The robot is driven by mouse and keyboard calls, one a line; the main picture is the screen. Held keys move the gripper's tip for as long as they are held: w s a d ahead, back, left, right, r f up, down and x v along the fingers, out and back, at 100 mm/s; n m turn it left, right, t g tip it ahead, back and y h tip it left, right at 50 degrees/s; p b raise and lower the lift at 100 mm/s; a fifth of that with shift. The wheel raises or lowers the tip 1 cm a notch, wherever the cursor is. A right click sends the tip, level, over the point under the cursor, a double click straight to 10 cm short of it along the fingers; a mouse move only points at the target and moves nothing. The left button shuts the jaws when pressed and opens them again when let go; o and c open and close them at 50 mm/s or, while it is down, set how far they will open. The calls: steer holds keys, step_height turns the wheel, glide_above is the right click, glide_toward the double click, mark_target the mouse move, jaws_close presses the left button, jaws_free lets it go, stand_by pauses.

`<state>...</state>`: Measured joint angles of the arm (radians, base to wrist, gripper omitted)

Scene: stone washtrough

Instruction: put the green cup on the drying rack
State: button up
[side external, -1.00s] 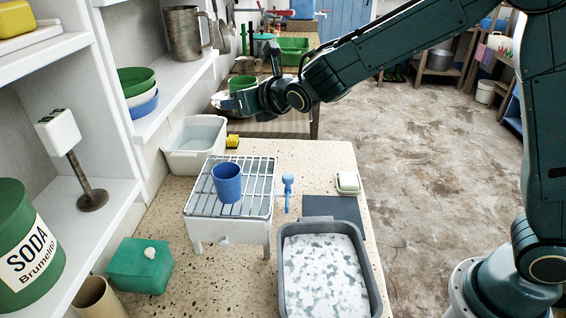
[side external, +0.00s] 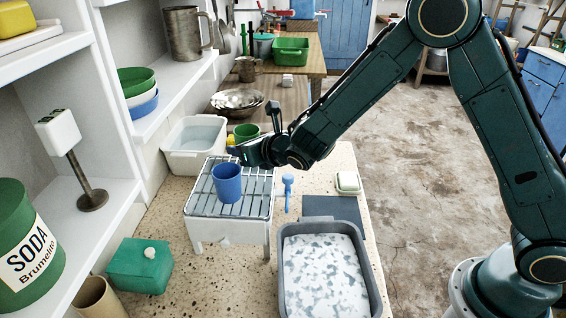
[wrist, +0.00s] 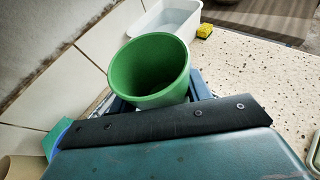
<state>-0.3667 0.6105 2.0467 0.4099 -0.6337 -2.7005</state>
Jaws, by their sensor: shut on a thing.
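The green cup (side external: 246,131) is held in my gripper (side external: 240,149), above the far end of the drying rack. Its rim shows above the gripper in the side view. In the wrist view the green cup (wrist: 150,72) has its open mouth showing and looks empty. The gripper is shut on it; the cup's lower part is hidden. The drying rack (side external: 205,207) is a white stand with a wire grid top. A blue cup (side external: 228,184) stands on the grid, just nearer the side camera than my gripper.
A white basin (side external: 193,150) of water stands behind the rack by the wall. A blue brush (side external: 288,190), a soap dish (side external: 348,183) and a grey washtub (side external: 372,290) lie to the rack's right. The grid left of the blue cup is bare.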

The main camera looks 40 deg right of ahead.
steer(key=shift+f, duration=1.8)
steer(key=shift+f, duration=0.1)
steer(key=o, duration=1.1)
steer(key=shift+c, duration=0.2)
steer(key=v, duration=1.2)
steer(key=shift+r, duration=0.2)
